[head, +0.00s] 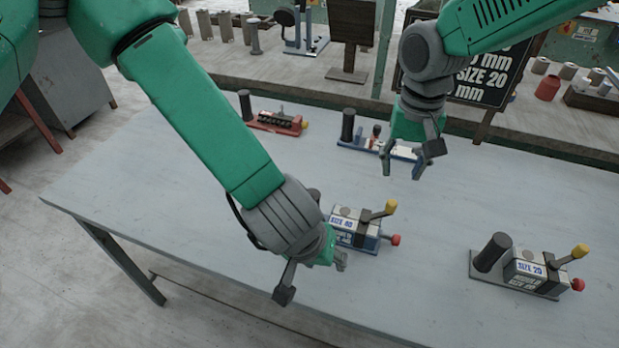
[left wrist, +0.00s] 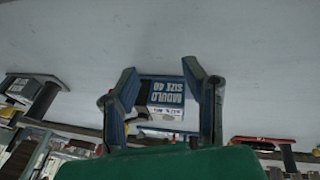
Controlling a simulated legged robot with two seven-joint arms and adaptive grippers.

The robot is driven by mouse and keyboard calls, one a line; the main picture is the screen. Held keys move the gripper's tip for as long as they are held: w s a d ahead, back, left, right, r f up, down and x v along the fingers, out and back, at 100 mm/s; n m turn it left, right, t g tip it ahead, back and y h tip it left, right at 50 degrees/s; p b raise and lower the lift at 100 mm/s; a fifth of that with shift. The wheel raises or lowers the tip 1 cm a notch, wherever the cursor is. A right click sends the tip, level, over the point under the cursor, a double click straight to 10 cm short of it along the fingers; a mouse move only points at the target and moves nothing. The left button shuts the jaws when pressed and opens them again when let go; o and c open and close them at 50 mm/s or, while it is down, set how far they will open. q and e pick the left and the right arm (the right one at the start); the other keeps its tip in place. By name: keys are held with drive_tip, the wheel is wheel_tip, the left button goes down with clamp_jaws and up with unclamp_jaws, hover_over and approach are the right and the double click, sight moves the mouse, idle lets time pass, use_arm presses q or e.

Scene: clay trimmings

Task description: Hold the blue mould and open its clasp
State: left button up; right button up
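The blue mould (head: 345,240), a pale block marked SIZE 40 on a blue base, stands on the table. A yellow-tipped lever (head: 390,206) rises from its top and a red knob (head: 396,240) sticks out at its right end. Its dark post is partly hidden behind my left wrist. My left gripper (head: 312,275) is at the mould's near left, fingers apart. In the left wrist view the mould (left wrist: 165,92) shows between the spread fingers (left wrist: 161,85); I cannot tell any contact. My right gripper (head: 405,165) is open and empty, above the back of the table.
A second blue-based device (head: 350,143) stands behind my right gripper. A red one (head: 272,122) is at the back left, and a grey SIZE 20 mould (head: 528,272) at the right. The table's (head: 440,290) front middle is clear. A dark sign stands on the rear bench.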

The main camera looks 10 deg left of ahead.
sight(342, 219)
use_arm(q)
drive_tip(key=w+a+r+n+t+y, duration=0.1)
drive_tip(key=w+a+r+t+y, duration=0.2)
drive_tip(key=w+r, duration=0.7)
drive_tip(key=shift+g, duration=0.7)
drive_tip(key=x, duration=0.8)
drive_tip(key=s+a+x, duration=0.1)
drive_tip(key=x, duration=0.3)
drive_tip(key=shift+w+a+f, duration=0.1)
drive_tip(key=shift+f, duration=0.2)
clamp_jaws()
